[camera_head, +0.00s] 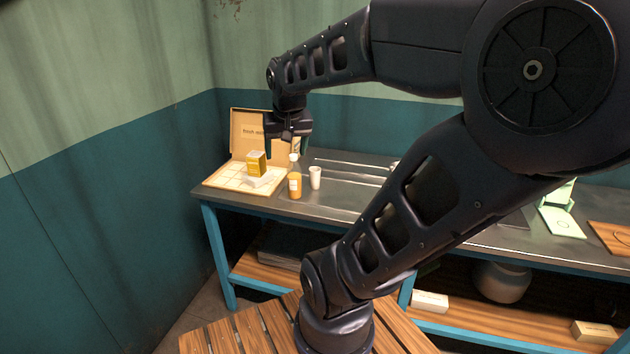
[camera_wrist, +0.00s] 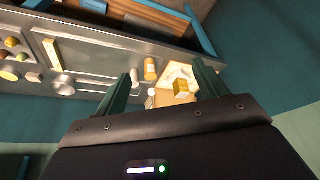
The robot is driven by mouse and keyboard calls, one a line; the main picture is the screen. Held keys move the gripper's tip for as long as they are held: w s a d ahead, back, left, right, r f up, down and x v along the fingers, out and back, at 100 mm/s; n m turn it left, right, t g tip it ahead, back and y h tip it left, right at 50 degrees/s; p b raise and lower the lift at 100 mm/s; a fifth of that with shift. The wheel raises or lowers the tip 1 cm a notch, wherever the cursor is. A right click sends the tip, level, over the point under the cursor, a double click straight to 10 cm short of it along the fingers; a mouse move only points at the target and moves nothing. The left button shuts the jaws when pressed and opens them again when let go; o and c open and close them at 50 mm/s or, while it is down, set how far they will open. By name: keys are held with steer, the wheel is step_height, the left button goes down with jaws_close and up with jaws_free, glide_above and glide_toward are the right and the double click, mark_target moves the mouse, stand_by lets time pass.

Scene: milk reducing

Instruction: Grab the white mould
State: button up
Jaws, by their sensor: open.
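A small white piece (camera_head: 258,181), which may be the white mould, lies in the open cardboard box (camera_head: 222,181) at the left end of the bench. A yellow box (camera_head: 256,160) stands right behind it and also shows in the wrist view (camera_wrist: 183,88). My gripper (camera_head: 286,146) hangs above the right side of the box, well apart from the white piece. Its two fingers are spread with nothing between them, as the wrist view shows (camera_wrist: 164,88). I cannot tell the white piece's exact shape.
An orange bottle (camera_head: 295,180) and a white cup (camera_head: 315,177) stand just right of the box. The box's raised lid (camera_head: 245,128) is behind, near the wall. In the wrist view a pan (camera_wrist: 62,86) lies farther along.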

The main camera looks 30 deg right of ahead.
steer(key=w+d+f+m+g, duration=0.1)
steer(key=w+d+m, duration=0.35)
steer(key=w, duration=0.55)
steer(key=m+g, duration=0.3)
steer(key=m, duration=0.8)
glide_above(316, 178)
steer(key=w, duration=0.2)
step_height(316, 178, down, 20)
steer(key=shift+h, duration=0.4)
steer(key=f, duration=0.7)
steer(key=d+f, duration=0.1)
steer(key=f, duration=0.2)
steer(key=shift+w+f, duration=0.15)
steer(key=shift+f, duration=0.2)
steer(key=c, duration=1.1)
steer(key=shift+o, duration=0.2)
steer(key=shift+r, duration=0.1)
